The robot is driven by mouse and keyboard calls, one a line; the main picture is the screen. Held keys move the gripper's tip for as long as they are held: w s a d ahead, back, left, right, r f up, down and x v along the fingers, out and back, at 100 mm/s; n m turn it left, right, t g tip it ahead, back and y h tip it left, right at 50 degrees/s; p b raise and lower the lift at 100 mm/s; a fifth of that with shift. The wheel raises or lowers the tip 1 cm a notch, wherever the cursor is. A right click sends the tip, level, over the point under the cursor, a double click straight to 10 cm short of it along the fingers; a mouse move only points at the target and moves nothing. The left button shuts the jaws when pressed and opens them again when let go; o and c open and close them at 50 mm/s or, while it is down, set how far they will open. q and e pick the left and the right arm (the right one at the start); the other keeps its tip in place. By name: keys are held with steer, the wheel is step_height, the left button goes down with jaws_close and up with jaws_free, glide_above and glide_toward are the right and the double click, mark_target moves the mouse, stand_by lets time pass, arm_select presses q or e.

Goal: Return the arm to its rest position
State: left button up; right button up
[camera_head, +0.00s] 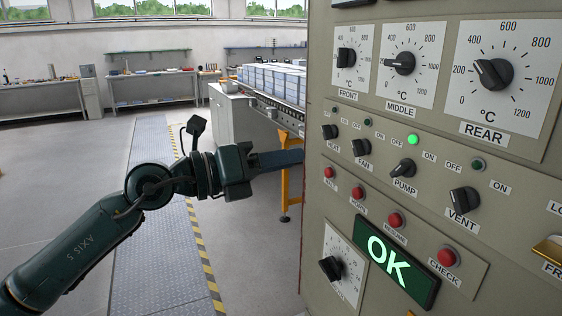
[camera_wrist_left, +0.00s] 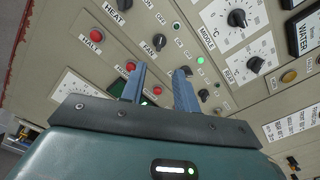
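My left arm comes in from the left in the head view, stretched toward the control panel (camera_head: 510,220). My left gripper (camera_head: 298,158) points at the panel's left edge. In the left wrist view its two blue fingers (camera_wrist_left: 160,78) stand apart with nothing held between them. The pump knob (camera_head: 403,168) also shows in the left wrist view (camera_wrist_left: 186,70), just past the right fingertip. Whether the fingers touch the panel cannot be told. The green OK display (camera_head: 396,262) is lit, and the fingers partly hide it in the left wrist view. My right gripper is not in view.
The panel carries dials, switches and red buttons (camera_head: 395,220). A green lamp (camera_head: 413,139) is lit by the pump switch. Behind is a conveyor (camera_head: 275,104) bearing pale blocks, with a yellow leg (camera_head: 285,192). Open floor (camera_head: 70,165) lies left, with workbenches at the back.

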arm_select(q)
steer(key=s+a+f+n+t+y, duration=0.2)
steer(key=a+f+n+t+y, duration=0.15)
steer(key=f+n, duration=0.55)
steer(key=s+a+f+n+t+y+p, duration=0.15)
steer(key=a+f+n+t, duration=0.25)
steer(key=f+n, duration=0.55)
steer(key=s+a+f+n+t+y+b, duration=0.1)
steer(key=a+f+n+t+y, duration=0.4)
steer(key=n, duration=0.7)
steer(key=s+a+f+n+g+y, duration=0.1)
steer(key=s+f+n+g, duration=0.3)
steer(key=s+f, duration=0.4)
steer(key=s+a+f+n+g+y, duration=0.2)
steer(key=s+a+f+n+g, duration=0.2)
steer(key=s+f, duration=0.5)
step_height(320, 180, down, 4)
steer(key=shift+a+n+y+p, duration=0.3)
steer(key=shift+n+p, duration=0.15)
steer(key=shift+n, duration=0.2)
